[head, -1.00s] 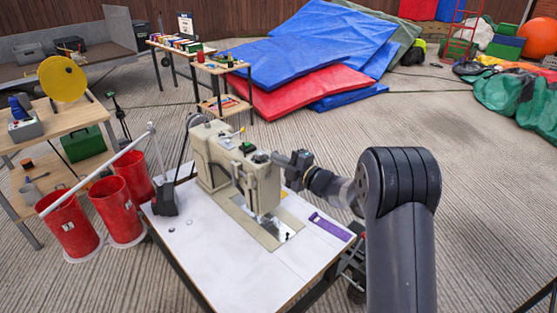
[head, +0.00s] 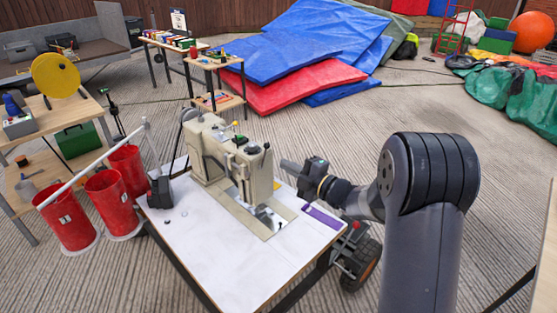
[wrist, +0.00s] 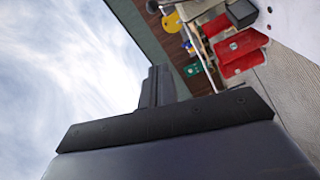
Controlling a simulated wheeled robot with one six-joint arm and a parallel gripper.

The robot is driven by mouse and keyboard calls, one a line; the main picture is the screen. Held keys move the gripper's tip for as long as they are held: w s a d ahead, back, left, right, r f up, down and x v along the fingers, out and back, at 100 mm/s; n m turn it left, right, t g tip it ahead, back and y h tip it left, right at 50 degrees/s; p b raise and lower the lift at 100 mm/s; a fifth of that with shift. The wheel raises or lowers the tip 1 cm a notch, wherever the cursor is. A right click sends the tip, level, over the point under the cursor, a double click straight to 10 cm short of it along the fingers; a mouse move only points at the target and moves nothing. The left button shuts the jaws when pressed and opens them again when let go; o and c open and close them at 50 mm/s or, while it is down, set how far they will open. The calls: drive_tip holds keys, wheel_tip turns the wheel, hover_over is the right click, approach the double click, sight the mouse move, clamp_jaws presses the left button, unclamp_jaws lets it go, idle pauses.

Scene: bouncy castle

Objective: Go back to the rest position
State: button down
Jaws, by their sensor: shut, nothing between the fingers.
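My gripper (head: 287,164) is to the right of the sewing machine (head: 213,150) in the head view, pointing left above the far right side of the white table (head: 205,257). A gap shows between its tip and the machine's head. In the wrist view my gripper (wrist: 158,72) is shut, its dark fingers together with nothing between them. The wrist view is tilted, with sky on the left and the red buckets (wrist: 240,50) at the upper right.
A purple strip (head: 321,215) lies near the table's right edge. A black box (head: 160,192) sits on its left side. Red buckets (head: 110,195) stand left of the table. A wheel (head: 362,265) shows below its right edge. Open floor lies behind, before the blue mats (head: 300,40).

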drive_tip(key=shift+s+d, duration=0.15)
drive_tip(key=shift+d, duration=0.05)
